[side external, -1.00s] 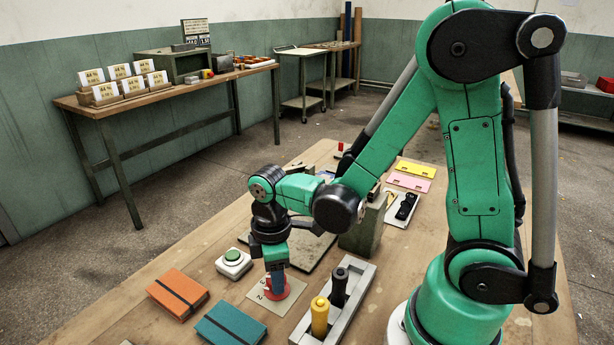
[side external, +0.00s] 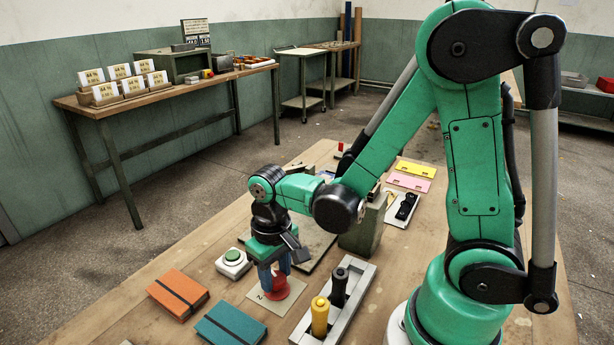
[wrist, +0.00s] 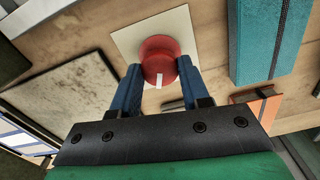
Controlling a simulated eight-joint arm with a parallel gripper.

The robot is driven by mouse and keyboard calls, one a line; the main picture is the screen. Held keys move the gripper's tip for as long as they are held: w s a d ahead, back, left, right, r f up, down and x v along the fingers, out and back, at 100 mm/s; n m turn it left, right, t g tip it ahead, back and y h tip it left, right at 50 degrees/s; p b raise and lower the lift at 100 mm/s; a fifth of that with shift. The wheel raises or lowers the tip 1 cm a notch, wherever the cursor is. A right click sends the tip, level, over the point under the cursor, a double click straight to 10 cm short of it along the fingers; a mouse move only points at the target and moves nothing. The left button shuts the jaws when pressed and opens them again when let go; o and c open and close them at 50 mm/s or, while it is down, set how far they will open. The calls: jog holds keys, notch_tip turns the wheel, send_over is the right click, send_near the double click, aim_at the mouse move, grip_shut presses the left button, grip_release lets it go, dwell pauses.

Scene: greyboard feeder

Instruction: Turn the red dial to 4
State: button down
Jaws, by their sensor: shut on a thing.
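The red dial (side external: 278,288) sits on a pale square plate (side external: 258,297) on the wooden table. A numeral 2 shows on the plate's left part in the side view; the other numerals are hidden or too small to read. My gripper (side external: 274,277) points down over the dial, its blue fingers on either side of it. In the wrist view the fingers (wrist: 158,84) grip the dial (wrist: 159,58) from both sides. A white pointer mark on the dial faces toward the gripper's palm in that view.
A green push button (side external: 233,259) stands left of the dial. An orange notebook (side external: 178,293) and a teal notebook (side external: 231,324) lie at the front left. A grey tray (side external: 335,300) with yellow and black handles stands close on the right.

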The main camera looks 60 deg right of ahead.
aim_at(276, 277)
jog(key=m, duration=0.3)
jog(key=shift+m, duration=2.1)
jog(key=shift+c, duration=2.1)
grip_release()
jog(key=shift+r, duration=0.1)
jog(key=shift+r, duration=2.75)
